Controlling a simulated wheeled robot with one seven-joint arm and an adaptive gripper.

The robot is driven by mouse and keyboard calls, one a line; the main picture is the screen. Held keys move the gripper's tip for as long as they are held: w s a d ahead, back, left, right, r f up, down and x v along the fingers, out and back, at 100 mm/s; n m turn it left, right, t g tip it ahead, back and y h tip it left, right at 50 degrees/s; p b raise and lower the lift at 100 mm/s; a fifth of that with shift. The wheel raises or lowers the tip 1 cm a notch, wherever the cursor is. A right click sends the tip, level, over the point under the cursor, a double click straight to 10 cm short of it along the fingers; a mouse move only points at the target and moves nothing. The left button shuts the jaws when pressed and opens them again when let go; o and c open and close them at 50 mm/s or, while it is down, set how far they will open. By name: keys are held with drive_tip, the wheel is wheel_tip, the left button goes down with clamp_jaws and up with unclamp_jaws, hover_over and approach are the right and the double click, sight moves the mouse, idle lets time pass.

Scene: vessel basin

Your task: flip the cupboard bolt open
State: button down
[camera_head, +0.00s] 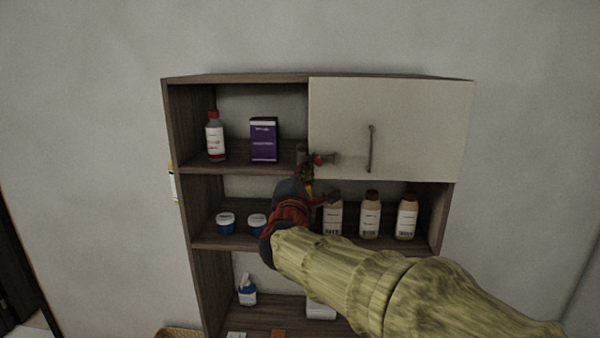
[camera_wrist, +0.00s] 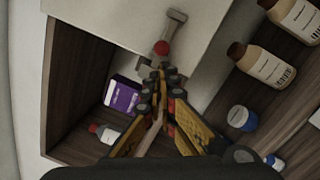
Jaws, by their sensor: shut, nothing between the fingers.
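The white cupboard door (camera_head: 400,110) covers the upper right compartment of a wooden shelf unit and lies flat against its front. The bolt (camera_head: 322,159) sits at the door's lower left corner and has a red knob. My gripper (camera_head: 307,172) is in front of the shelf edge, just below and left of the bolt. In the wrist view my gripper (camera_wrist: 160,72) is shut and empty, with its tips close to the red ball. I cannot tell whether they touch it.
A vertical handle (camera_head: 371,148) stands out from the door. A red-capped bottle (camera_head: 215,138) and a purple box (camera_head: 264,140) stand in the open upper left compartment. Blue jars (camera_head: 226,223) and brown-capped bottles (camera_head: 370,215) stand on the shelf below, near my arm.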

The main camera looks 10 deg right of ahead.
sight(316, 172)
drive_tip(key=shift+s+d, duration=0.1)
drive_tip(key=shift+s, duration=0.05)
drive_tip(key=d+b, duration=0.1)
drive_tip(key=b, duration=0.1)
drive_tip(key=d+b, duration=0.2)
drive_tip(key=shift+s, duration=0.4)
drive_tip(key=shift+a, duration=0.1)
